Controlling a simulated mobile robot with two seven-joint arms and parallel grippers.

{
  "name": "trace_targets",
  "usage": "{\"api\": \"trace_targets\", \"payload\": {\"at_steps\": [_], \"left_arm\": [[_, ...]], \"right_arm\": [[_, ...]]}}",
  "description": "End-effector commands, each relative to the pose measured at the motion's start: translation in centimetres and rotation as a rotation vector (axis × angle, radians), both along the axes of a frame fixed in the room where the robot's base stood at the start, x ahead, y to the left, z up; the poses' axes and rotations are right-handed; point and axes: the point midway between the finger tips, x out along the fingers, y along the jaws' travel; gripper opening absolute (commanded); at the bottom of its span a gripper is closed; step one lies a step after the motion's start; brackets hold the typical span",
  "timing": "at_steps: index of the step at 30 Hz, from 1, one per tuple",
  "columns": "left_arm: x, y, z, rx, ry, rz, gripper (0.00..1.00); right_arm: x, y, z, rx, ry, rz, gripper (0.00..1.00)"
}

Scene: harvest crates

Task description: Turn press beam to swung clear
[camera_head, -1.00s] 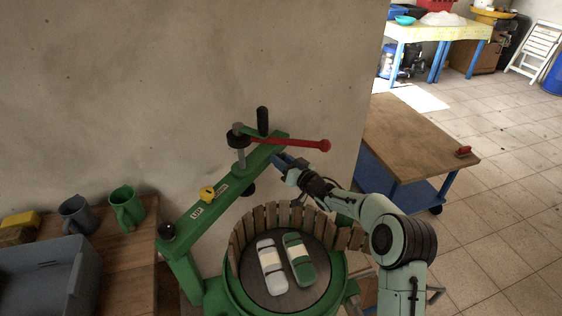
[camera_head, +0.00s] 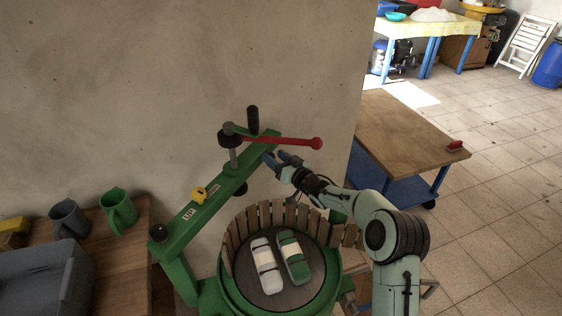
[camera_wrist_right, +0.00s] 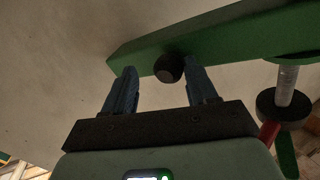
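The green press beam (camera_head: 213,192) runs from its post at lower left up to its free end at upper right, behind the round press tub (camera_head: 226,283). A screw with a black crank grip (camera_head: 252,121) and a red handle (camera_head: 285,142) stands near the free end. My right gripper (camera_head: 277,156) is close beside that end, its two blue fingers spread. In the right wrist view my gripper (camera_wrist_right: 162,84) is open. A dark round knob (camera_wrist_right: 168,67) on the green beam shows between the fingertips; contact cannot be told. My left gripper is out of view.
A white pack (camera_head: 267,268) and a green-and-white pack (camera_head: 293,258) lie inside the tub's wooden staves. Grey and green jugs and a grey crate (camera_head: 40,280) stand on the left bench. A wood-topped cart (camera_head: 400,130) is at right. The wall is close behind the beam.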

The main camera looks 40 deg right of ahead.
Motion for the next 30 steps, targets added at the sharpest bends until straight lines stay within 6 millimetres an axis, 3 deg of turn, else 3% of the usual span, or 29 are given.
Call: {"api": "trace_targets", "payload": {"at_steps": [1,5,15,21,30], "left_arm": [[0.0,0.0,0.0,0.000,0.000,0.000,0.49],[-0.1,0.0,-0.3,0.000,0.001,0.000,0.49],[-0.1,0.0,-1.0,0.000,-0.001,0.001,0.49],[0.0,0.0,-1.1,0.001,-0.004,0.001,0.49],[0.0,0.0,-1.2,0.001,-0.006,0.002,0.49]], "right_arm": [[-0.1,0.1,0.8,0.002,-0.017,0.003,0.58],[-1.4,0.0,0.6,0.001,-0.013,0.002,0.58],[-8.8,-0.8,0.2,-0.002,-0.002,-0.004,0.58],[-12.1,-1.1,0.1,-0.002,0.001,-0.004,0.58],[-13.5,-1.1,0.1,-0.001,-0.001,-0.002,0.58]]}}
